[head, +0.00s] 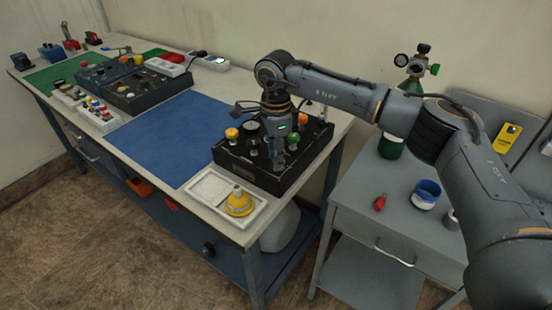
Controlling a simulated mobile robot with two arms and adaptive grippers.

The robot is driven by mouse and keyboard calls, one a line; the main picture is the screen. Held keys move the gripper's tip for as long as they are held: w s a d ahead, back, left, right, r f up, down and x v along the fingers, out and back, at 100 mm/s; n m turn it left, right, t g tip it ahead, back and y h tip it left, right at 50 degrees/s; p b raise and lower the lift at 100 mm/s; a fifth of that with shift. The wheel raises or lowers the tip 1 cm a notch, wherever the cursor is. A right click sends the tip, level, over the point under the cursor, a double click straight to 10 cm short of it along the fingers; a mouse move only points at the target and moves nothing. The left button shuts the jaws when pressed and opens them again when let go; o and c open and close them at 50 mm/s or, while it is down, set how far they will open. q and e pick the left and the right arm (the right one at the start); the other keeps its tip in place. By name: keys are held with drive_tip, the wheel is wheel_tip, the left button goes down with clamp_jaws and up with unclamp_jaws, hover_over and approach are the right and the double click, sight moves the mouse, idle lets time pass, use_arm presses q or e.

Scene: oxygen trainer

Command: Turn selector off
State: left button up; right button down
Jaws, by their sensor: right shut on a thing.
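The oxygen trainer is a black box (248,172) at the near right end of the workbench. Its top carries a yellow-orange knob (232,133), an orange knob (301,118), a green knob (294,137) and a round gauge (251,126). My right gripper (279,164) points down onto the middle of the panel, left of the green knob. It is shut on a small control there, which looks like the selector. The fingers hide it, so its setting cannot be read. My left gripper is out of view.
A blue mat (172,138) lies clear left of the box. Other dark panels (148,90) stand further left. A grey side table (375,225) holds a blue-rimmed cup (426,194) and a green cylinder (391,147).

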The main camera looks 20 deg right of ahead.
drive_tip(key=shift+n+b, duration=0.3)
drive_tip(key=shift+n, duration=0.5)
drive_tip(key=c, duration=1)
unclamp_jaws()
drive_tip(key=shift+o, duration=0.2)
wheel_tip(320, 180, up, 12)
